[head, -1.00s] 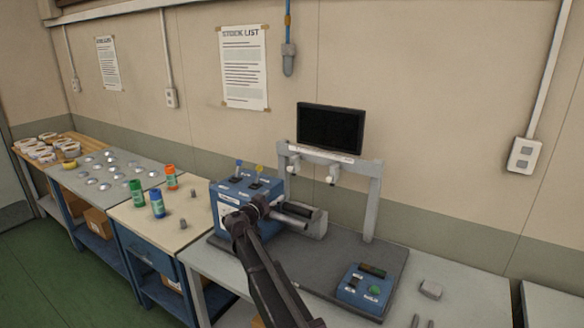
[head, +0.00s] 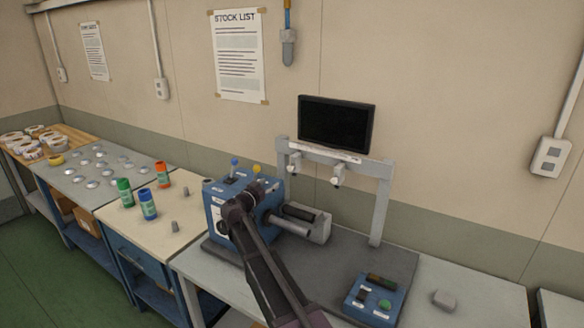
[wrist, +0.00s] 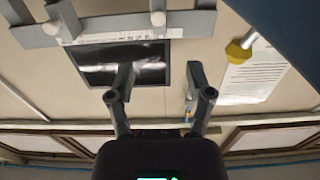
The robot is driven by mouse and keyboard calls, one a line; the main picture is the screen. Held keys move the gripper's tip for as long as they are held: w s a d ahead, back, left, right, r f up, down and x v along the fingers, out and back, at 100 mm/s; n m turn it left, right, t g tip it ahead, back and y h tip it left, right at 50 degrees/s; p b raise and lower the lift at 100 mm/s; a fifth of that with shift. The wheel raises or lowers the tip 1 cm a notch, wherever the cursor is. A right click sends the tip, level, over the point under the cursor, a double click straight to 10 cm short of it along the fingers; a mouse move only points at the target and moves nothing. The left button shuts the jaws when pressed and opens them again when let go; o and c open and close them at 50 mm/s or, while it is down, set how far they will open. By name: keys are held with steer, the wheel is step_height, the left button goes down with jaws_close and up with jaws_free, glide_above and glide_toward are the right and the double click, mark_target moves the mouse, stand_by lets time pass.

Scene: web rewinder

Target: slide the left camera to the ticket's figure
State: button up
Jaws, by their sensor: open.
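The left camera (head: 295,159) is a small white unit hanging under the grey crossbar (head: 322,151) of a gantry, near its left post. The right camera (head: 337,177) hangs a little to its right. The wrist view is upside down; there the left camera (wrist: 158,18) is at the top centre and the other camera (wrist: 51,28) further left. My gripper (wrist: 161,75) is open and empty, its fingers apart in front of the wall and monitor, not touching the cameras. In the head view its fingers cannot be made out. I cannot make out a ticket's figure.
A black monitor (head: 337,122) stands above the crossbar. A blue box (head: 225,207) with knobs and a roller (head: 300,221) sits beside my arm. A blue button box (head: 375,300) is at the front right. Bottles (head: 148,204) stand on the left bench. A stock list (head: 238,55) hangs behind.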

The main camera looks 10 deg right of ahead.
mark_target(289, 169)
steer(key=shift+r, duration=0.1)
steer(key=shift+w+d, duration=0.1)
steer(key=shift+x, duration=6.8)
jaws_close()
